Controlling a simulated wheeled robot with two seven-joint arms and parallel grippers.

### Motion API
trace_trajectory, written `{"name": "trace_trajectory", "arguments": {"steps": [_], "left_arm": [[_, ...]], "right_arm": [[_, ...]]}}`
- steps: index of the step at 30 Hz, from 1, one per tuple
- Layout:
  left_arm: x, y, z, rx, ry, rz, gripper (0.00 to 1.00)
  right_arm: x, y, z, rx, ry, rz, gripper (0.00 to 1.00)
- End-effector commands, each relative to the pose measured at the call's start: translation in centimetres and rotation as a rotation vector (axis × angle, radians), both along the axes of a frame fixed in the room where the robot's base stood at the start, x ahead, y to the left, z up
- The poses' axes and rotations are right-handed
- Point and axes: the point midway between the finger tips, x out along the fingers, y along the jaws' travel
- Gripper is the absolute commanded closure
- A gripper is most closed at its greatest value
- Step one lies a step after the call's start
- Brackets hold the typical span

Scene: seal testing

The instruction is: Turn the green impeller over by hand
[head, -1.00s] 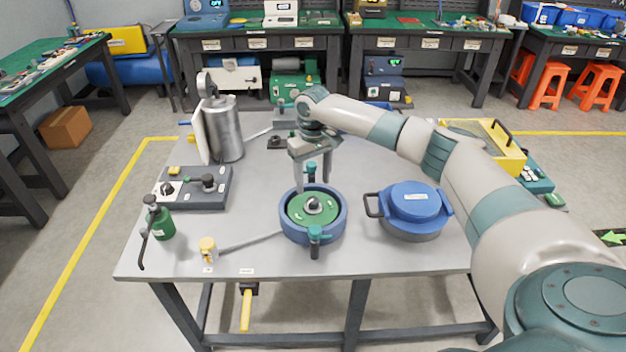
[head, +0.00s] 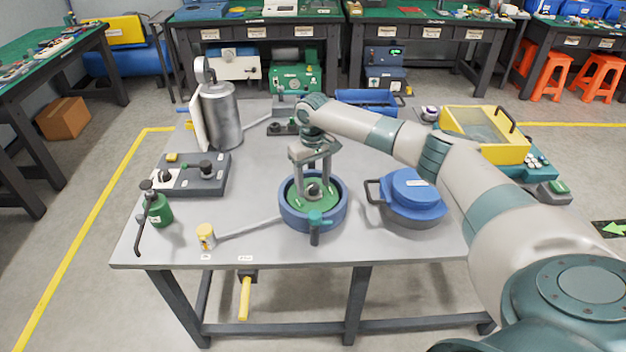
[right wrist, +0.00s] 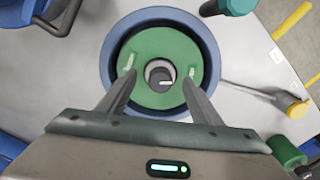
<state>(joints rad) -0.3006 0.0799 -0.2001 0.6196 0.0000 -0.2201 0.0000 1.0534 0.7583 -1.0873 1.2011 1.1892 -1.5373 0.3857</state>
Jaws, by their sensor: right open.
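The green impeller (head: 298,204) sits inside a round blue housing (head: 288,216) on the grey table, with a dark hub at its middle. It also shows in the right wrist view (right wrist: 160,98), with two pale raised vanes on either side of the hub. My right gripper (head: 314,183) is over the impeller, pointing down, with its fingers apart. In the right wrist view the open fingertips (right wrist: 160,80) lie on either side of the hub, close to the pale vanes. I cannot tell whether they touch. My left gripper is not in view.
A teal-capped clamp (head: 315,219) stands at the housing's front edge. A blue-lidded pot (head: 411,192) stands close on the right. A rod runs left to a yellow-capped fitting (head: 205,236). A green bottle (head: 159,209) and a metal canister (head: 222,118) stand farther left.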

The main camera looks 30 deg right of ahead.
Motion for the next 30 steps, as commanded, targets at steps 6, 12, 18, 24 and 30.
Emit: {"name": "trace_trajectory", "arguments": {"steps": [6,12,18,24,30], "left_arm": [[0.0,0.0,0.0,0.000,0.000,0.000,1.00],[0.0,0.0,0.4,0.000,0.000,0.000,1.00],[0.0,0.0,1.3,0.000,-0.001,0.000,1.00],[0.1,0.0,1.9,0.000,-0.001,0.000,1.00],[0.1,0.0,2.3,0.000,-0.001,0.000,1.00]], "right_arm": [[0.0,0.0,0.0,0.000,0.000,0.000,0.41],[0.0,0.0,0.1,0.001,0.000,0.044,0.41],[0.0,0.1,0.2,0.001,0.000,0.217,0.41],[0.0,0.1,0.2,0.001,0.000,0.422,0.41],[0.0,0.0,0.1,0.001,0.000,0.615,0.41]]}}
